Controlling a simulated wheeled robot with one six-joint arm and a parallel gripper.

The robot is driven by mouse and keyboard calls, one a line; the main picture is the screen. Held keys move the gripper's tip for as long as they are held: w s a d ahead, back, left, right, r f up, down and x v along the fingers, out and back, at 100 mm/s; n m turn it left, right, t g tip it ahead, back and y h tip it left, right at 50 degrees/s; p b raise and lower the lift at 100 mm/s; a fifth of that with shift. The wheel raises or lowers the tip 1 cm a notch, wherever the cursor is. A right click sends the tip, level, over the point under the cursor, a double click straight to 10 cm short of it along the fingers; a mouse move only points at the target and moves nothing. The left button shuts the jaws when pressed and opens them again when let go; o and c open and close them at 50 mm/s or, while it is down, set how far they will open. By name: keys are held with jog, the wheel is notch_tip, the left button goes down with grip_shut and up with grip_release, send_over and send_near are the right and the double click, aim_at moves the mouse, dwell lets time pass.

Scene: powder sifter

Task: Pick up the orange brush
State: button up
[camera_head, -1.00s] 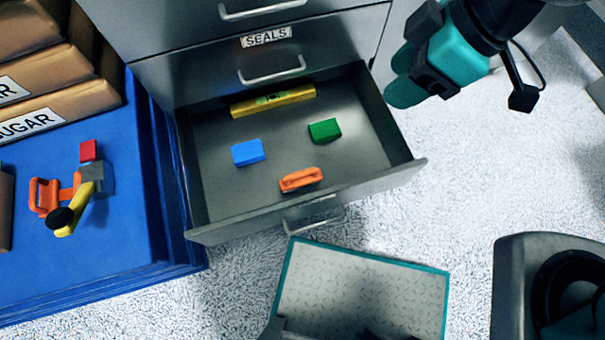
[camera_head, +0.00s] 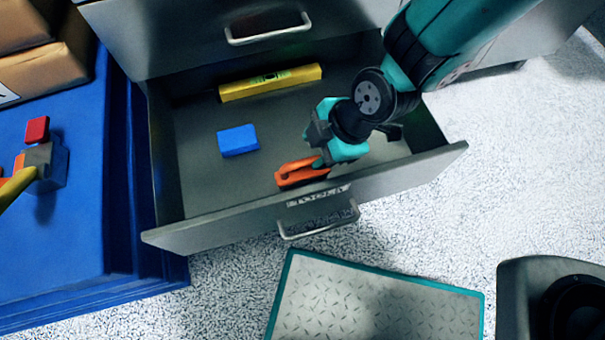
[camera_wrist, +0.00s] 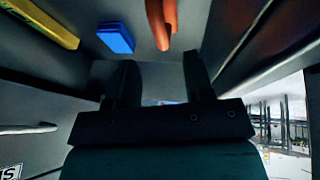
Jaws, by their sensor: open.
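The orange brush (camera_head: 297,173) lies in the open drawer (camera_head: 200,222), close to its front wall. My gripper (camera_head: 326,158) is inside the drawer, just right of the brush, and partly covers its right end. In the wrist view the orange brush (camera_wrist: 162,22) shows at the top, beyond the two dark fingers. The fingers of my gripper (camera_wrist: 160,78) are apart with nothing between them. I cannot tell whether a finger touches the brush.
A blue block (camera_head: 238,140) and a yellow level (camera_head: 270,82) lie in the drawer. The drawer's front wall stands close to my gripper. A blue platform (camera_head: 60,235) is at the left. A teal-edged plate (camera_head: 375,300) lies on the floor in front.

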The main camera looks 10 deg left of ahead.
aim_at(302, 162)
jog(key=b+x, duration=0.3)
jog(key=x, duration=0.5)
jog(key=shift+a+f, duration=0.1)
grip_shut()
